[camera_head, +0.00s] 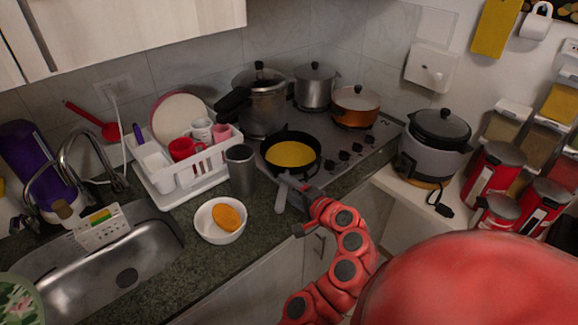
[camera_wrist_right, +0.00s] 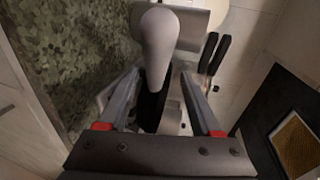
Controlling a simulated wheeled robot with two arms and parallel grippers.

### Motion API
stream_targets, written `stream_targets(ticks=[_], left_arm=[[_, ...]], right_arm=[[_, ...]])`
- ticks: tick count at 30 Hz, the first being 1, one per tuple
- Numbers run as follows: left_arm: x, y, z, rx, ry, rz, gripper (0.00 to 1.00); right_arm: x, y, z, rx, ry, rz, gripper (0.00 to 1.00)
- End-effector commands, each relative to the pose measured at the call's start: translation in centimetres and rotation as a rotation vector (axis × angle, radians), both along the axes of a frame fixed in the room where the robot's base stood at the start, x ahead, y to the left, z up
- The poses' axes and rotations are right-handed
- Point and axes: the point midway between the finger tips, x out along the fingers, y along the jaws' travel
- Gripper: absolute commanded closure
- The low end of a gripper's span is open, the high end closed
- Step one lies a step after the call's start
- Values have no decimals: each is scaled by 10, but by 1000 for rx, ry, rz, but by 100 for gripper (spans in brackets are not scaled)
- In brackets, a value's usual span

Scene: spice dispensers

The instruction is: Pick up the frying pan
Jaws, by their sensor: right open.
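The frying pan (camera_head: 291,155) is black with a yellow layer inside and sits on the stove near its front left. My right gripper (camera_head: 291,191) is at the handle. In the right wrist view, the handle (camera_wrist_right: 158,50) with its dark inner part runs between the two fingers of the gripper (camera_wrist_right: 152,100). The fingers are open, with gaps visible beside the handle. The pan's bowl is not clearly seen in the wrist view. My left gripper is not in view.
A grey cup (camera_head: 240,170) stands left of the pan. A white bowl (camera_head: 219,221) with an orange item sits on the counter. Pots, including a copper one (camera_head: 355,106), stand behind on the stove (camera_head: 345,155). A rice cooker (camera_head: 432,150) stands to the right.

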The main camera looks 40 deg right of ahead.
Motion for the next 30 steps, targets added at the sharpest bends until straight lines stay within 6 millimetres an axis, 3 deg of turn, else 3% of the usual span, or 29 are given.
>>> stream_targets(ticks=[11,21,30], left_arm=[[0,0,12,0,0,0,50],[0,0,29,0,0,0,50],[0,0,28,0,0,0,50]], right_arm=[[19,0,-4,0,1,1,34],[56,0,-18,1,1,3,34],[60,-1,-21,-1,-1,-1,36]])
